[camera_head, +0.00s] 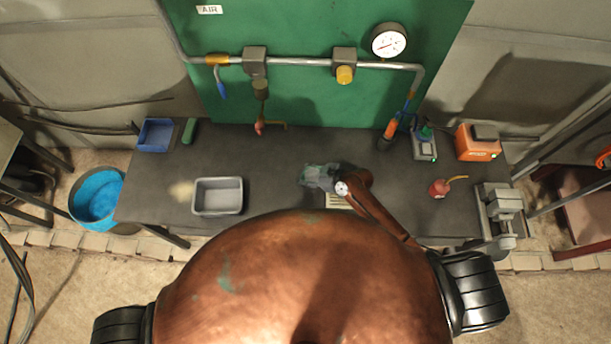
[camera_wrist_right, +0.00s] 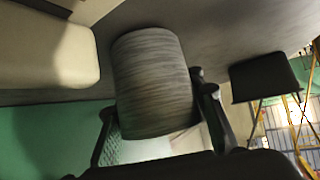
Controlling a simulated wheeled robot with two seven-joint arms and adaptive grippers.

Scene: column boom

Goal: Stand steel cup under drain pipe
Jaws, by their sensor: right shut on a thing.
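The steel cup (camera_wrist_right: 155,85), a grey brushed-metal cylinder, sits between the fingers of my right gripper (camera_wrist_right: 158,112) in the right wrist view. The gripper is shut on it. In the head view my right gripper (camera_head: 318,177) is over the middle of the bench, and I cannot clearly make out the cup there. A short drop pipe with a red-tipped valve and brassy spout (camera_head: 272,125), apparently the drain pipe, hangs at the bench's back edge. The gripper is in front and to the right of it, apart from it. My left gripper is out of view.
On the dark bench (camera_head: 270,165) a grey tray (camera_head: 218,196) and blue bin (camera_head: 155,135) stand left. The bench below the drain pipe looks clear.

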